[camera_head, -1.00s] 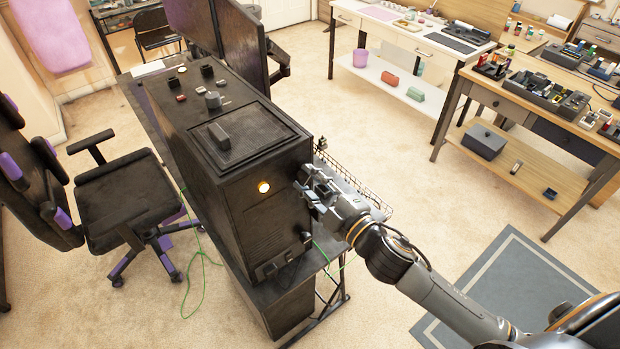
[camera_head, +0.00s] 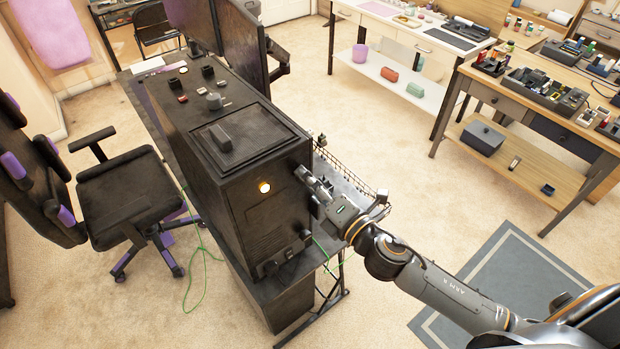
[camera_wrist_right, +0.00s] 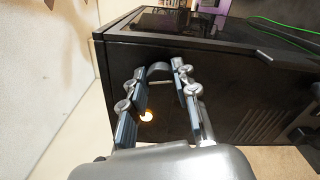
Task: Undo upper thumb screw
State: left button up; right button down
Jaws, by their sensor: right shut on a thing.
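The black computer case (camera_head: 235,190) stands on the dark desk. My right gripper (camera_head: 303,173) is at the upper right edge of the case's lit face. In the right wrist view, my right gripper (camera_wrist_right: 165,71) has its fingertips close together on either side of a small dark, rounded piece, the upper thumb screw (camera_wrist_right: 161,74). The gripper is shut on it. The fingers hide most of the screw, and I cannot tell how far out it sits. A lower knob (camera_head: 305,235) shows on the same edge below. My left gripper is not in view.
A round yellow light (camera_head: 264,187) glows on the case's face. A wire basket (camera_head: 350,170) is behind the gripper. A green cable (camera_head: 325,252) hangs nearby. A black chair (camera_head: 130,200) stands left. Open carpet lies right of the desk.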

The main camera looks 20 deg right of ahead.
jog(key=shift+n+p, duration=0.35)
jog(key=shift+n, duration=1.55)
jog(key=c, duration=1)
grip_release()
jog(key=v, duration=1.2)
